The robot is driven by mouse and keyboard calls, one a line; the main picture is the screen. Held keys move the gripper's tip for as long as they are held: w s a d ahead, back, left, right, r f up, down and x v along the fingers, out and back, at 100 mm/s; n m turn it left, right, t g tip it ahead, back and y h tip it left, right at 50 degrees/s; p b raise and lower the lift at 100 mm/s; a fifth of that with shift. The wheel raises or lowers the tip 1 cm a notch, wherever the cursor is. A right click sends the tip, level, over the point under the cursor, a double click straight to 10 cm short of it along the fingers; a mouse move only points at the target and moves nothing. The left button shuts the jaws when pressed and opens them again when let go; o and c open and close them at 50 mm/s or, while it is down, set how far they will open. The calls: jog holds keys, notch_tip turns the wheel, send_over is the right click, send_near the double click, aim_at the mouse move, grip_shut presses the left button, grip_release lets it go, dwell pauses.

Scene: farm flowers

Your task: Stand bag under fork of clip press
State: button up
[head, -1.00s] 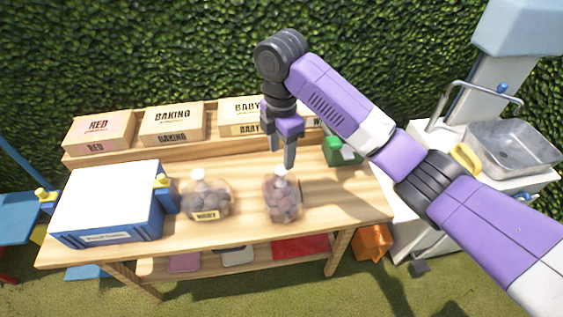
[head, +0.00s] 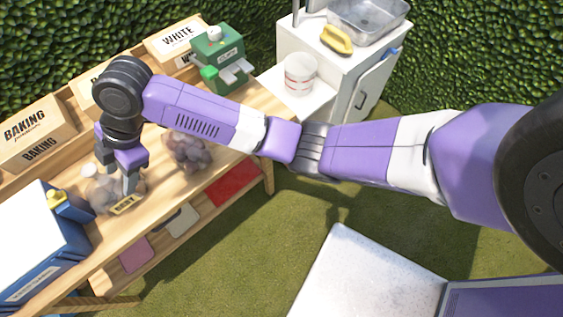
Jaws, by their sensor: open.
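Two clear bags of round, dark produce stand on the wooden table. The left bag (head: 101,194) has a yellow label. The right bag (head: 188,152) is partly covered by my arm, and its top is hidden. My gripper (head: 120,178) is open and points down over the left bag, one finger in front of it. I cannot tell whether it touches the bag. A green machine with pale prongs (head: 221,58), seemingly the clip press, stands at the table's far right end. No bag is under its prongs.
A blue and white machine (head: 38,240) stands close to the left of the bags. Boxes line the back shelf, including a WHITE box (head: 174,38). A white bucket (head: 300,74) stands by the sink unit. Bare table lies between right bag and press.

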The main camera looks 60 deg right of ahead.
jog(key=s+a+f+m+t+y, duration=0.2)
jog(key=s+a+f+m+t, duration=0.35)
jog(key=s+a+m, duration=0.3)
jog(key=s+d+r+m+t+h, duration=0.1)
jog(key=s+d+m+t+h, duration=0.1)
jog(key=s+d, duration=0.6)
jog(key=s+d+r+m+t+h, duration=0.1)
jog(key=s+d+m+h, duration=0.3)
jog(key=s, duration=1.1)
jog(key=d+m+t, duration=0.1)
jog(key=d+m, duration=0.1)
jog(key=d, duration=0.2)
jog(key=shift+r+t, duration=0.15)
jog(key=shift+t, duration=0.2)
jog(key=shift+n+t+h, duration=0.25)
jog(key=shift+t+h, duration=0.35)
jog(key=shift+t, duration=0.2)
jog(key=s+d+r, duration=0.2)
jog(key=s+r, duration=0.1)
jog(key=s+d+r, duration=0.4)
jog(key=s+r, duration=0.1)
jog(key=shift+s+d+r, duration=0.15)
jog(key=shift+s+r, duration=0.15)
jog(key=shift+c, duration=0.5)
